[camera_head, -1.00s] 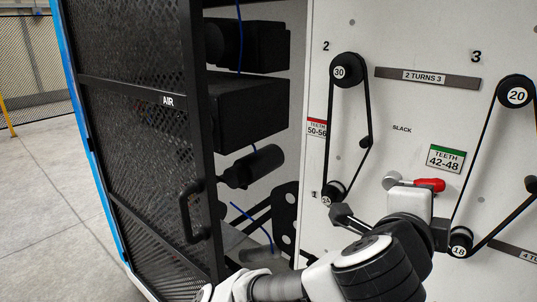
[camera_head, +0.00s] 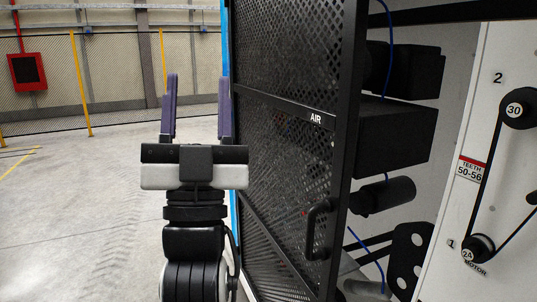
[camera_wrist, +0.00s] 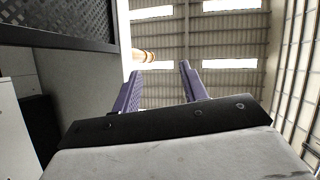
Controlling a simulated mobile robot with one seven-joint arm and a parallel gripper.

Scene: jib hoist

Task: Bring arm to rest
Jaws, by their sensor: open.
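My gripper (camera_head: 196,106) points upward in the head view, left of the open mesh door. Its two purple fingers are spread apart with nothing between them. In the wrist view the fingers (camera_wrist: 158,88) also stand apart and empty, with the roof behind them. My arm is folded upright below the gripper. The black mesh door (camera_head: 290,150) marked AIR stands just right of the gripper; the gap in depth is hard to judge.
Behind the door, black boxes and a cylinder (camera_head: 388,194) sit in a cabinet. A white panel (camera_head: 450,225) with pulleys and a belt is at right. Open concrete floor (camera_head: 80,220) lies at left, with a mesh fence and a red wall box (camera_head: 27,71) beyond.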

